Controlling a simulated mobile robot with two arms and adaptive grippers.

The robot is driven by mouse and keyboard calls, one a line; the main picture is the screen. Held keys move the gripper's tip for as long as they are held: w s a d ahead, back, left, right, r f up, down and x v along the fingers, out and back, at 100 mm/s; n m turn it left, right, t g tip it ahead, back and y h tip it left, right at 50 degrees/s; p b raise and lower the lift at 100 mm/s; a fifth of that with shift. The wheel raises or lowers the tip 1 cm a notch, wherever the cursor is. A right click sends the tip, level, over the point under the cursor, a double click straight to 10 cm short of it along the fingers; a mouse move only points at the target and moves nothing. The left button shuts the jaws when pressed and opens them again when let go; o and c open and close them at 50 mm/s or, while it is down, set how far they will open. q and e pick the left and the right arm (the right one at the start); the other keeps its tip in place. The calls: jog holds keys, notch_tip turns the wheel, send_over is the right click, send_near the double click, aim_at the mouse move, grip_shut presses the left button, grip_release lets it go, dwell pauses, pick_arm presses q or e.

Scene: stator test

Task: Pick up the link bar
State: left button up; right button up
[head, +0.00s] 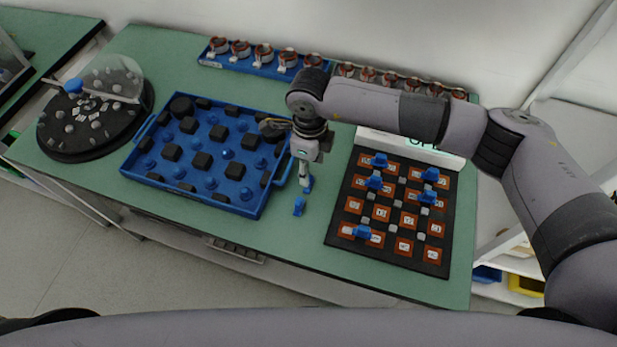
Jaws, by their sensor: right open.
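No part is clearly recognisable as the link bar at this size. A small blue piece (299,206) lies on the green table between the blue tray and the black board. It may be the link bar. My right gripper (306,184) is open and points down just behind this piece, with a bit of blue at its fingertips. I cannot tell whether the fingers touch anything. Several other blue pieces sit on the black board (337,228), on orange-edged squares. My left gripper is not in view.
A blue tray (222,207) with black blocks and blue parts lies left of my right gripper. A black round plate (62,150) with a clear dome stands far left. Copper-coloured rings (264,52) line the table's back edge. A white box (410,147) stands behind the board.

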jog(key=shift+f, duration=0.2)
jog(key=shift+s+f, duration=0.1)
jog(key=shift+f, duration=0.1)
notch_tip(320, 180, down, 4)
jog(key=shift+a+f+p, duration=0.1)
jog(key=shift+f+p, duration=0.15)
jog(key=shift+p, duration=1)
jog(key=shift+f, duration=0.15)
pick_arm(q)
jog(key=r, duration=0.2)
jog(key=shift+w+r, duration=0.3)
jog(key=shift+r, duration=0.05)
pick_arm(e)
jog(key=shift+c, duration=0.6)
grip_shut()
